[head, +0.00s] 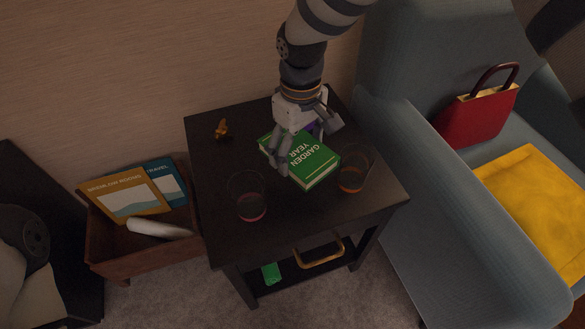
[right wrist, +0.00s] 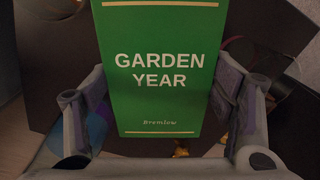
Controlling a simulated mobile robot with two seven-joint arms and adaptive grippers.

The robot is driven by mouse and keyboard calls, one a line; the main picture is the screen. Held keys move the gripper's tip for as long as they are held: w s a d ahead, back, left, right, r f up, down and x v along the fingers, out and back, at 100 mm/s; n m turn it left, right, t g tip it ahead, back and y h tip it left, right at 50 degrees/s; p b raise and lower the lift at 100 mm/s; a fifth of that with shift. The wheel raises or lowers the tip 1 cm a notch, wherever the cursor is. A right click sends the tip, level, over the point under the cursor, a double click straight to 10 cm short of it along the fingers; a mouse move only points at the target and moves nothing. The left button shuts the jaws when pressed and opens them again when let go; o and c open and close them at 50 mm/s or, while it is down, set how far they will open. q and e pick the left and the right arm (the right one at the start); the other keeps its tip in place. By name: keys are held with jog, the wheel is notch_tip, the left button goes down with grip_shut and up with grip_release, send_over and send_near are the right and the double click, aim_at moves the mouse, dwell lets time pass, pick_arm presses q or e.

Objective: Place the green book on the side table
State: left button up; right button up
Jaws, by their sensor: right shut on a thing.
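The green book (head: 318,168), titled "Garden Year", is over the middle of the dark side table (head: 225,180), between two glasses. My right gripper (head: 305,143) comes from above and is shut on the book, one finger on each side. In the right wrist view the green book (right wrist: 165,65) fills the space between the fingers of the gripper (right wrist: 160,100), its cover facing the camera. I cannot tell whether the book touches the tabletop or hangs just above it. My left gripper is not in view.
A glass with reddish drink (head: 251,207) and one with orange drink (head: 352,180) flank the book. A small golden figurine (head: 222,129) stands at the back left. A wooden crate (head: 135,262) with books is left; an armchair (head: 440,215) with a red handbag (head: 478,115) is right.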

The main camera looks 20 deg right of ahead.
aim_at(298, 150)
notch_tip(298, 150, down, 8)
jog(key=shift+f+b, duration=0.2)
jog(key=shift+b, duration=0.3)
jog(key=shift+r, duration=0.1)
jog(key=o, duration=1.3)
notch_tip(298, 150, up, 12)
jog(key=shift+r+p, duration=0.1)
jog(key=shift+p, duration=0.85)
